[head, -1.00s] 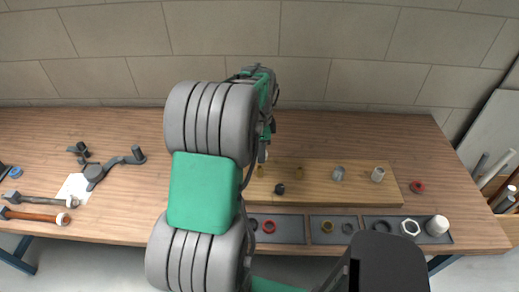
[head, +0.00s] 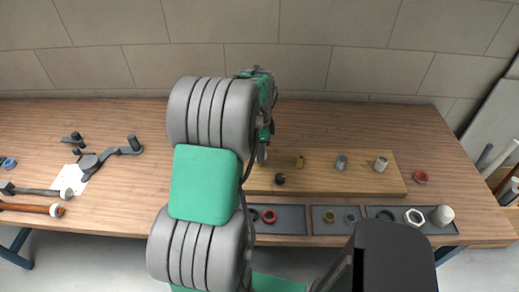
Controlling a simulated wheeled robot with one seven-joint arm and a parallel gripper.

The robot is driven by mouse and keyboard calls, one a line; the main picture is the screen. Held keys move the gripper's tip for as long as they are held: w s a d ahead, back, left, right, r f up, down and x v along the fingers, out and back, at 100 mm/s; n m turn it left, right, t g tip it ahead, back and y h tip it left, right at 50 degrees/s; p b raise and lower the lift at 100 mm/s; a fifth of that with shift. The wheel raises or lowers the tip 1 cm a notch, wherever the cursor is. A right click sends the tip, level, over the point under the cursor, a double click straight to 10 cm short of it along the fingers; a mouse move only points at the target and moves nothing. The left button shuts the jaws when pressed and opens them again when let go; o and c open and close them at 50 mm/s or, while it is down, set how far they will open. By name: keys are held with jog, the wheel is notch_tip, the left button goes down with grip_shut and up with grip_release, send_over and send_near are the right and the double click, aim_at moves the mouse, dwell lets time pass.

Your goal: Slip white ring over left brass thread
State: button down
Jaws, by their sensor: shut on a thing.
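The wooden board (head: 347,184) lies on the bench and carries a row of fittings. One short brass thread (head: 300,162) stands upright on it. The left brass thread is not visible; my arm and gripper cover the board's left part. My gripper (head: 262,155) points down over that part, largely hidden behind my own arm. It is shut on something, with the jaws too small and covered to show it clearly.
A dark fitting (head: 280,178), a grey fitting (head: 341,162) and a pale fitting (head: 381,163) stand on the board. A grey tray (head: 291,228) in front holds rings and nuts. A red ring (head: 421,177) lies right.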

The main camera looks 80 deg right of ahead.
jog(key=shift+f, duration=0.45)
jog(key=c, duration=0.8)
grip_release()
jog(key=shift+o, duration=0.4)
jog(key=o, duration=0.7)
jog(key=shift+r, duration=0.1)
jog(key=shift+r+p, duration=1.45)
jog(key=shift+r, duration=0.95)
